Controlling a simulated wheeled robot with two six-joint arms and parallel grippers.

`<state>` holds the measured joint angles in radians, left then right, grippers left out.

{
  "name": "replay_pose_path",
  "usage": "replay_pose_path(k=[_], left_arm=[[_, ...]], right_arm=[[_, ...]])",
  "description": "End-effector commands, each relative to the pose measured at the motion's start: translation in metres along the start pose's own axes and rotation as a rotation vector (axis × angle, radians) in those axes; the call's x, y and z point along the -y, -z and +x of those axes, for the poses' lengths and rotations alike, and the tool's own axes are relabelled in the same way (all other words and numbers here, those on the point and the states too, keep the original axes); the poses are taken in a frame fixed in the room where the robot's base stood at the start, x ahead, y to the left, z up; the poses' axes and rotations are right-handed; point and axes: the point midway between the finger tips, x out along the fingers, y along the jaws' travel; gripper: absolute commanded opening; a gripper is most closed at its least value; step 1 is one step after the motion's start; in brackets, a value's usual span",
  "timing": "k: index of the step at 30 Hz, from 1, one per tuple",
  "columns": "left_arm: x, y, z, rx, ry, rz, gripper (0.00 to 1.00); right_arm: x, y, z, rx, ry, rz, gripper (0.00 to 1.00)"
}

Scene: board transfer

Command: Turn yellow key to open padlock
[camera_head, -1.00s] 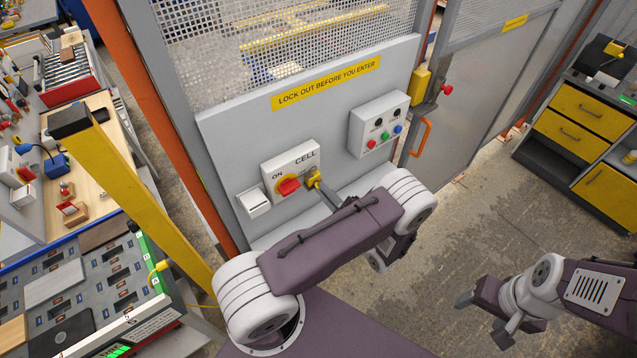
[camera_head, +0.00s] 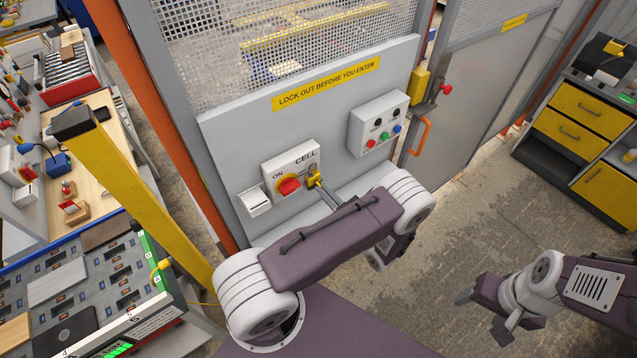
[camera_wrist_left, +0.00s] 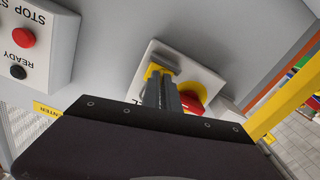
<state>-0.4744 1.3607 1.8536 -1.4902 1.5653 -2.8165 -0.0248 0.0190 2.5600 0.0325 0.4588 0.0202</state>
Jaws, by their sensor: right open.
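The yellow key (camera_head: 314,181) sits at the front of the padlock (camera_head: 312,170), a small greyish shape beside the red switch handle (camera_head: 289,186) on the CELL switch box. My left gripper (camera_head: 322,188) reaches it from the lower right, its two dark fingers close together with the key's yellow head between their tips. In the left wrist view the fingers (camera_wrist_left: 162,88) end at the yellow key (camera_wrist_left: 154,70), and they hide most of the padlock. My right gripper (camera_head: 484,312) is open and empty at the lower right, away from the panel.
The switch box (camera_head: 302,156) is on a grey panel, with a small white box (camera_head: 254,201) at its left and a push-button box (camera_head: 378,124) at its right. A yellow post (camera_head: 130,190) stands at the left. The floor at the right is clear.

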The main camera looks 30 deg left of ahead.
Motion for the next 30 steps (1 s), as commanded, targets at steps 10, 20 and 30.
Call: replay_pose_path(k=[10, 20, 30], left_arm=[[0.000, 0.000, 0.000, -0.001, 0.001, 0.007, 0.30], [0.000, -0.003, -0.008, 0.000, -0.003, 0.005, 0.30], [0.000, -0.005, -0.078, 0.001, -0.004, 0.003, 0.30]], right_arm=[[0.000, 0.000, 0.000, 0.000, 0.000, 0.000, 0.66], [0.000, -0.001, 0.007, 0.000, 0.000, 0.000, 0.66], [-0.001, -0.004, 0.042, 0.000, 0.000, 0.000, 0.66]])
